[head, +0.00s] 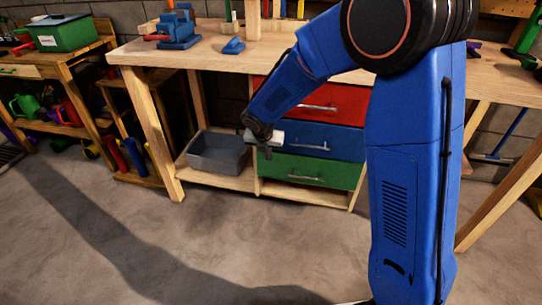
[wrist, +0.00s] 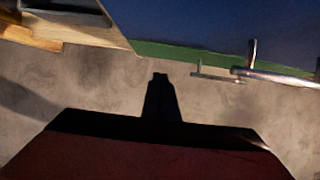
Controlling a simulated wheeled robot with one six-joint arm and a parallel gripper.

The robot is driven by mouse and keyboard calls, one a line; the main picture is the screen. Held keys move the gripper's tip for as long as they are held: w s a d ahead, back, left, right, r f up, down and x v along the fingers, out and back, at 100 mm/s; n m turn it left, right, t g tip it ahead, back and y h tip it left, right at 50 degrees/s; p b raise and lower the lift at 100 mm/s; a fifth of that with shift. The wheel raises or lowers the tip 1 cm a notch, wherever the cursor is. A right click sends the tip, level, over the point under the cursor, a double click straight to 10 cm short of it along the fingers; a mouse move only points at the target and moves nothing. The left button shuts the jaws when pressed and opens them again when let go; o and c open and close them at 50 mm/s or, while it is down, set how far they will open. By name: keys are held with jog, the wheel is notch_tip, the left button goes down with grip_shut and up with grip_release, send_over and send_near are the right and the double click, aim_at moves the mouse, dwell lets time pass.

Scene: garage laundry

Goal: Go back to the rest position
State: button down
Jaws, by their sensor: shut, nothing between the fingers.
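My arm reaches across the head view, bent down from the upper right toward the bench drawers. My gripper (head: 267,149) is shut and empty, in front of the left part of the blue drawer (head: 336,142). In the wrist view the shut fingers (wrist: 160,80) show as one dark shape over the concrete floor. A red drawer (head: 338,103) is above the blue one and a green drawer (head: 310,172) below. All three look closed in the head view. I cannot tell whether the gripper touches the blue drawer.
A grey bin (head: 215,165) sits on the low shelf left of the drawers. The workbench top (head: 215,58) holds a blue vise (head: 178,28). A side bench with a green box (head: 64,36) stands at left. The concrete floor (head: 170,245) in front is clear. Drawer handles (wrist: 275,77) stick out near the gripper.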

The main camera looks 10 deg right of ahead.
jog(key=v, duration=0.8)
jog(key=s+d+r+m, duration=0.5)
jog(key=s+d+m, duration=0.2)
jog(key=d+m, duration=0.1)
jog(key=s+d+r+m, duration=0.6)
jog(key=s+d+m, duration=0.1)
jog(key=s+d, duration=0.1)
jog(key=s+d+m, duration=0.3)
jog(key=s+m, duration=0.5)
jog(key=s, duration=0.2)
jog(key=s+d+m+y, duration=0.1)
jog(key=s+d+m, duration=0.3)
jog(key=s+m, duration=0.5)
jog(key=shift+s+d+r+t, duration=0.2)
jog(key=shift+s+r+t, duration=0.1)
jog(key=shift+s, duration=0.45)
